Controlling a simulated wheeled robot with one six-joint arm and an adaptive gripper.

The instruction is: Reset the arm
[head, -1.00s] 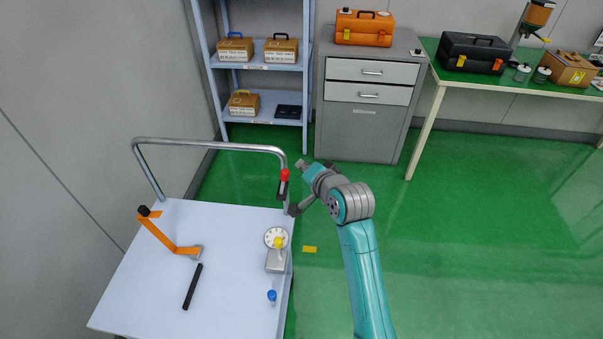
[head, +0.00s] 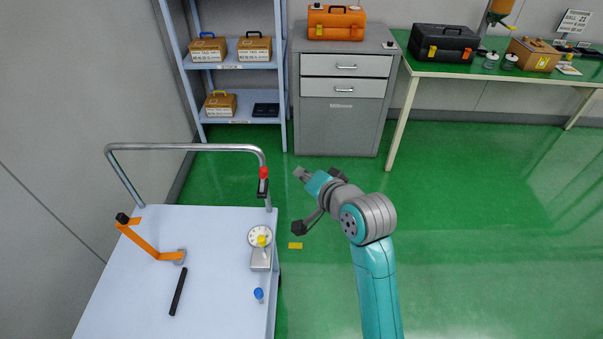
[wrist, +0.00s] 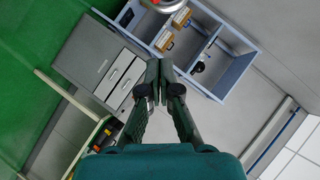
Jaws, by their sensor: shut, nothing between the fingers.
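My gripper (wrist: 167,75) shows in the wrist view with its two dark green fingers together at the tips, shut and empty. In the head view my teal and grey arm rises from the lower right. Its bent end points up and left, over the green floor and just right of the trolley (head: 215,295). The arm end is apart from the trolley and its rail. In that view the fingers are too small to make out clearly.
The trolley carries a bent orange piece (head: 150,243), a black rod (head: 178,291), a dial device (head: 261,258) and a blue-topped piece (head: 258,295). A red-topped piece (head: 263,185) is at its metal rail (head: 190,147). Behind are shelves (head: 235,80), a drawer cabinet (head: 340,125) and a green table (head: 480,75).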

